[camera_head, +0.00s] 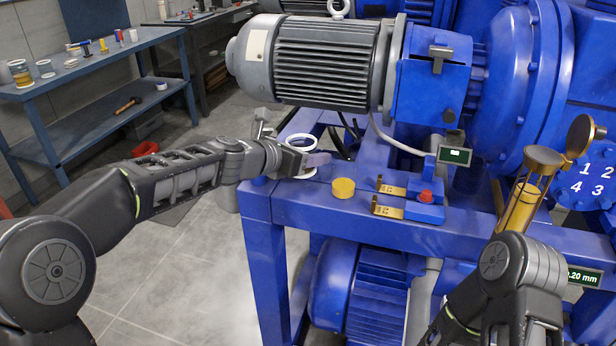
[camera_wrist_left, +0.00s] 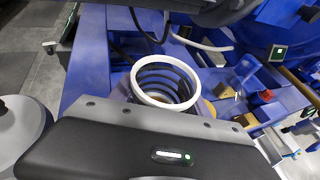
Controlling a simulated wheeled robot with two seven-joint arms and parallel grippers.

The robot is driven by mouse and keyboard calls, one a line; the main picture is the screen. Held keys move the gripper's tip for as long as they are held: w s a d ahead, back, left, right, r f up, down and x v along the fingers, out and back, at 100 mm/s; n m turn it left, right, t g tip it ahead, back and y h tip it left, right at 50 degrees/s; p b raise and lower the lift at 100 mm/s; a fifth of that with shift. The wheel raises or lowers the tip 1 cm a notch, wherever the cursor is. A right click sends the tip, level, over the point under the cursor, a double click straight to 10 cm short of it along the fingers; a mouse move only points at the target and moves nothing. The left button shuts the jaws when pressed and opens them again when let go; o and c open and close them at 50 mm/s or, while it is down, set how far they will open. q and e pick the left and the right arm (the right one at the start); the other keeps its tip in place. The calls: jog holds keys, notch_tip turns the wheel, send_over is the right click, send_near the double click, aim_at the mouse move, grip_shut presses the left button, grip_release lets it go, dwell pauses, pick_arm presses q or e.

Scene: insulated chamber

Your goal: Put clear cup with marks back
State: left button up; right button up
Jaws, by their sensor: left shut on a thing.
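The clear cup with marks (camera_wrist_left: 143,82) has a white rim and dark bands around its see-through wall in the left wrist view. In the head view the cup (camera_head: 298,138) shows as a white ring at the left corner of the blue frame. My left gripper (camera_head: 304,161) is shut on it, with the fingers across its side. The gripper body hides the near lower part of the cup in the wrist view. I cannot tell whether its base touches the frame. My right arm shows at the bottom right, but its gripper is out of view.
On the blue frame (camera_head: 285,205) are a yellow round cap (camera_head: 343,188), two brass-coloured pieces (camera_head: 388,208) and a red button (camera_head: 426,196). A grey motor (camera_head: 315,62) sits behind. A yellow-filled glass (camera_head: 520,208) stands right. A blue workbench (camera_head: 95,62) with small items is far left.

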pick_arm(q)
notch_tip(320, 180, down, 4)
jog(key=shift+b, duration=1.15)
jog(key=shift+r, duration=0.1)
jog(key=o, duration=1.5)
